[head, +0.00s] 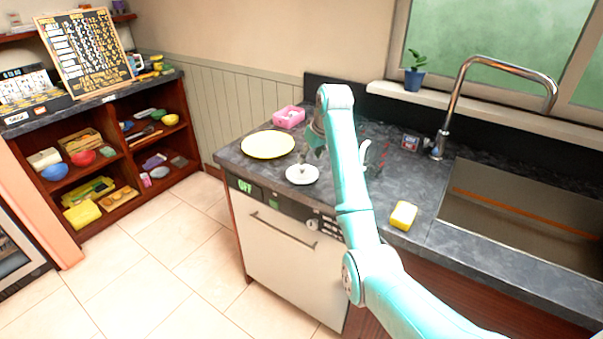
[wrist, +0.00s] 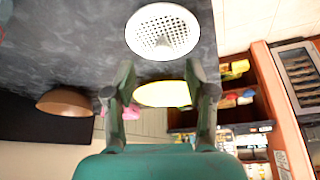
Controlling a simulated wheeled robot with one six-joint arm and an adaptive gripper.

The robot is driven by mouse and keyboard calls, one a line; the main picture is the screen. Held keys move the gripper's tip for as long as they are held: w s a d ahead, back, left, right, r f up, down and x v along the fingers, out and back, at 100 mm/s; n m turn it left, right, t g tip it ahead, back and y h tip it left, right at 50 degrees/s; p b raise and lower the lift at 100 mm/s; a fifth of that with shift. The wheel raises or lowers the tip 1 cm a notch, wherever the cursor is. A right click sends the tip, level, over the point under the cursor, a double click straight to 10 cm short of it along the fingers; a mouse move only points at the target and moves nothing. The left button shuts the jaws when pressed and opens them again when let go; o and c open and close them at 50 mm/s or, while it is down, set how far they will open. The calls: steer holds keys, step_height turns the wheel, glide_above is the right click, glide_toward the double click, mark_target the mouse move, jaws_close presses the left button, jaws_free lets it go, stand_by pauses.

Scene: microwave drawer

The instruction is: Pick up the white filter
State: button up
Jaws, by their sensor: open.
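The white filter (head: 302,174) is a small round disc with a raised middle, lying on the dark counter near its front edge. In the wrist view the white filter (wrist: 150,22) shows its many small holes, at the top centre beyond my fingertips. My gripper (wrist: 160,78) is open, with nothing between its two fingers. In the head view my gripper (head: 313,150) is above the counter, just behind and slightly right of the filter, and partly hidden by my arm. I see no contact between the fingers and the filter.
A yellow plate (head: 268,144) lies left of the filter, with a pink container (head: 289,117) behind it. A yellow sponge (head: 403,215) is to the right, before the sink (head: 520,215). A brown bowl (wrist: 65,102) shows in the wrist view. A white-fronted appliance (head: 280,255) is below.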

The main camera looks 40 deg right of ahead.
mark_target(303, 167)
steer(key=shift+w+x, duration=0.2)
steer(key=shift+x, duration=1.5)
steer(key=shift+w+x, duration=0.15)
steer(key=shift+x, duration=1.55)
steer(key=shift+a+r, duration=0.15)
jaws_close()
